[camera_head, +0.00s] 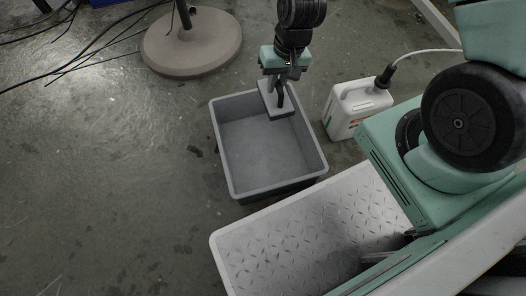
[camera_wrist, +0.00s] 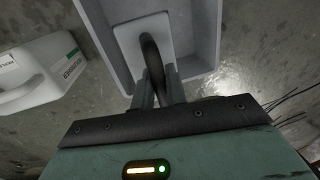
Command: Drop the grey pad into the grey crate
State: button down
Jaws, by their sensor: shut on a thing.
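The grey crate (camera_head: 226,145) stands on the floor, open at the top, and looks empty inside. My gripper (camera_head: 283,92) is above the crate's far right corner. It is shut on the dark handle of the grey pad (camera_head: 272,105), which hangs flat below the fingers and over the crate opening. In the wrist view the pad (camera_wrist: 130,42) shows ahead of the fingers, with its dark curved handle between them, and the crate (camera_wrist: 207,45) lies behind it. How far the pad is above the crate floor is hard to tell.
A white jug (camera_head: 351,108) with a hose stands right of the crate. A round stand base (camera_head: 190,45) is behind it, with cables (camera_head: 75,50) on the floor at left.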

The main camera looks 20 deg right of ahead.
aim_at(273, 109)
jog(key=shift+m, duration=0.3)
jog(key=s+a+f, duration=0.1)
jog(key=f, duration=0.1)
jog(key=s+a+f+b, duration=0.1)
jog(key=f, duration=0.1)
jog(key=s+a+f+b, duration=0.1)
jog(key=f, duration=0.1)
jog(key=shift+s, duration=0.3)
notch_tip(273, 109, down, 6)
jog(key=b, duration=0.6)
jog(key=shift+r, duration=0.15)
jog(key=c, duration=1.3)
grip_release()
jog(key=shift+c, duration=0.2)
jog(key=d+r+p, duration=0.1)
jog(key=r+p, duration=0.2)
jog(key=r, duration=0.2)
jog(key=d+r+p, duration=0.1)
jog(key=r+p, duration=0.3)
jog(key=r, duration=0.2)
jog(key=d+r+p, duration=0.1)
jog(key=r+p, duration=0.2)
jog(key=r, duration=0.3)
jog(key=shift+s+d+r+p, duration=0.1)
jog(key=shift+s+d+p, duration=0.1)
jog(key=shift+s+p, duration=0.15)
